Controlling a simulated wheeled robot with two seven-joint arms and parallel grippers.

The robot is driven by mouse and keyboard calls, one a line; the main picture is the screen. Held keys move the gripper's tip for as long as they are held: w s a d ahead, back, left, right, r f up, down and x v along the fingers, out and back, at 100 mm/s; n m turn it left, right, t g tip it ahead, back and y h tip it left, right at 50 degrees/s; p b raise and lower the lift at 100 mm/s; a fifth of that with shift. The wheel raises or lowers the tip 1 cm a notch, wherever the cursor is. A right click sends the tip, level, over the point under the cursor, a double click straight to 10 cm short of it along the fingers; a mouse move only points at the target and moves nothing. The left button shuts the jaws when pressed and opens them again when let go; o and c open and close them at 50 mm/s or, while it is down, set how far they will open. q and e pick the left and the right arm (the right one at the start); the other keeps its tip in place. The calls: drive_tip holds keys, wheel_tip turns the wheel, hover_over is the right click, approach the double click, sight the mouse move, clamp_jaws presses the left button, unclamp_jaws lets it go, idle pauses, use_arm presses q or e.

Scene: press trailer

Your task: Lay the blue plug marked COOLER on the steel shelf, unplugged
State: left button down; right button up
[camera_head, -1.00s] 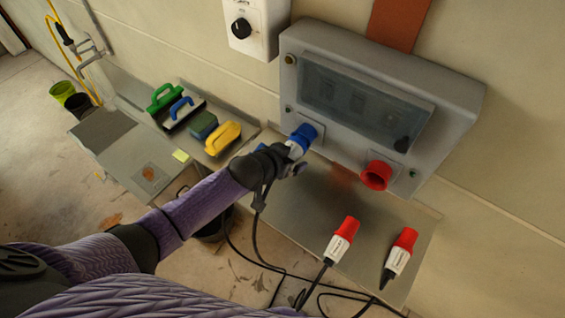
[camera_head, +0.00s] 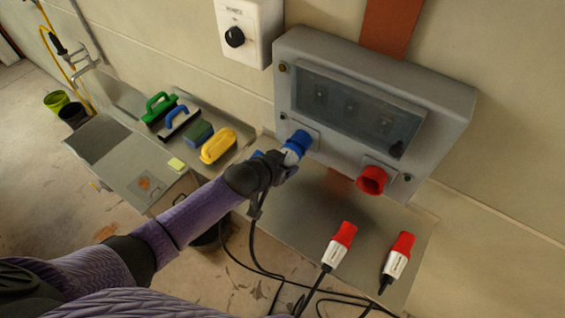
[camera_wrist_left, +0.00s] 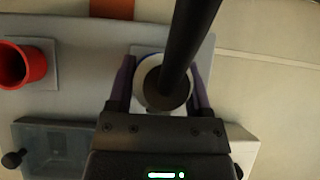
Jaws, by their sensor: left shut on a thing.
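My left gripper (camera_head: 281,164) is shut on the blue-and-white plug (camera_head: 292,154) at the lower left of the grey wall box (camera_head: 455,105). The plug's blue end is at the blue socket (camera_head: 301,138); I cannot tell how far it is in. Its marking is hidden. In the left wrist view the plug (camera_wrist_left: 150,72) shows from behind between the fingers, with its black cable (camera_wrist_left: 193,40) running up. The steel shelf (camera_head: 310,205) lies below the box. My right gripper is not in view.
Two red-and-white plugs (camera_head: 339,245) (camera_head: 398,260) lie on the shelf's right part. A red socket (camera_head: 372,181) juts from the box. Brushes and a yellow sponge float (camera_head: 218,146) lie left. The shelf's middle is bare. Cables hang over the front edge.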

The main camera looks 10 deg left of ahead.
use_arm(q)
drive_tip(key=shift+s, duration=0.15)
drive_tip(key=shift+s+a+p, duration=0.35)
drive_tip(key=shift+s+p, duration=0.4)
drive_tip(key=shift+s, duration=0.1)
drive_tip(key=shift+s+a+p, duration=0.15)
drive_tip(key=shift+s+p, duration=0.2)
drive_tip(key=s+p, duration=0.1)
drive_tip(key=s+a, duration=0.1)
drive_tip(key=s, duration=0.1)
drive_tip(key=s+p, duration=0.1)
drive_tip(key=shift+s+a+p, duration=0.15)
drive_tip(key=shift+a+p, duration=0.1)
drive_tip(key=shift+p, duration=0.1)
